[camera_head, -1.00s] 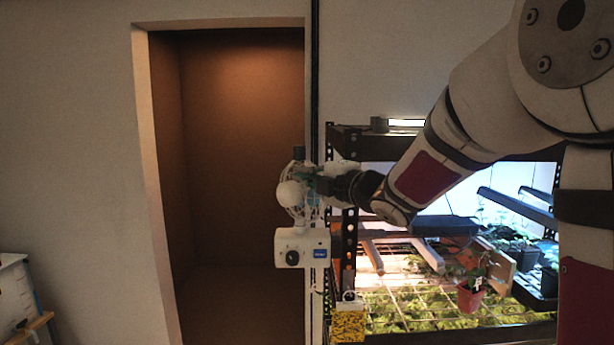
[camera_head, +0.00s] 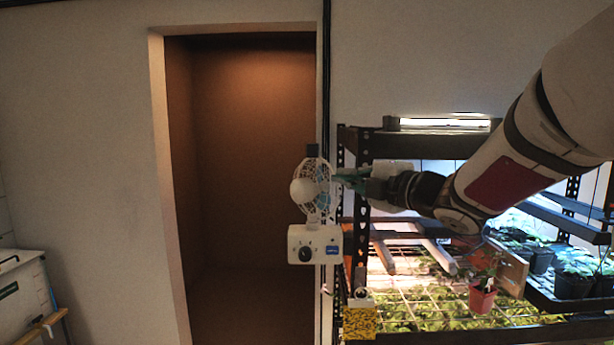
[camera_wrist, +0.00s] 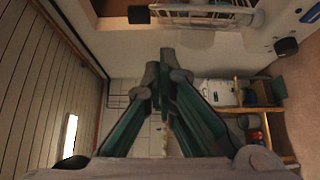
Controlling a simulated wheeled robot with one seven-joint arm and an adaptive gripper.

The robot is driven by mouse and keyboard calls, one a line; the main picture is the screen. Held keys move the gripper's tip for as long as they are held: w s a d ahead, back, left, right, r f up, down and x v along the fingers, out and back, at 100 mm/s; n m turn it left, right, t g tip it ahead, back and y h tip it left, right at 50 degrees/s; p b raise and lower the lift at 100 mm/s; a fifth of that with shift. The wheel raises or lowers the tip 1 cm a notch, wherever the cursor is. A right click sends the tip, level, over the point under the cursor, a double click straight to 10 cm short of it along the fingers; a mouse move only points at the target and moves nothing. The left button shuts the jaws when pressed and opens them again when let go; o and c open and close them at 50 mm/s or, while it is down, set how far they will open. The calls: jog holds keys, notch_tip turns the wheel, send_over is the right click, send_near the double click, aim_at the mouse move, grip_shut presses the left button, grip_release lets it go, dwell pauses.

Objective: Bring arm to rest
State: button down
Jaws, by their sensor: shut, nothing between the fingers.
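My arm reaches in from the right in the head view, over the front of the seedling rack. My gripper (camera_head: 350,182) points left, just right of a small white fan (camera_head: 312,190) in the picture; whether it touches the fan cannot be told. In the wrist view, the green-and-grey fingers (camera_wrist: 167,62) come together at their tips, shut with nothing between them. The fan's white cage (camera_wrist: 205,14) shows beyond the fingertips at the top of the wrist view.
The fan stands on a white box (camera_head: 315,244) with a dark knob, by the rack's left post (camera_head: 358,235). A red pot with a plant (camera_head: 482,298) and a yellow speckled block (camera_head: 360,320) are at the rack. A brown recess (camera_head: 250,180) lies left.

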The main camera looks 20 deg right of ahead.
jog(key=s+d+f+m+g+h, duration=0.2)
jog(key=s+f+m+g+h, duration=0.25)
jog(key=s+m+h, duration=0.7)
jog(key=s+a+f+m+g+y, duration=0.3)
jog(key=s+a+f+m, duration=0.2)
jog(key=s, duration=0.4)
jog(key=s+a+f+m+g+y, duration=0.3)
jog(key=s+a+f+m+g, duration=0.1)
jog(key=s, duration=0.6)
notch_tip(320, 180, down, 2)
jog(key=shift+a+f+m, duration=0.1)
jog(key=shift+a+m, duration=0.35)
jog(key=shift+m, duration=0.1)
jog(key=shift+w, duration=0.1)
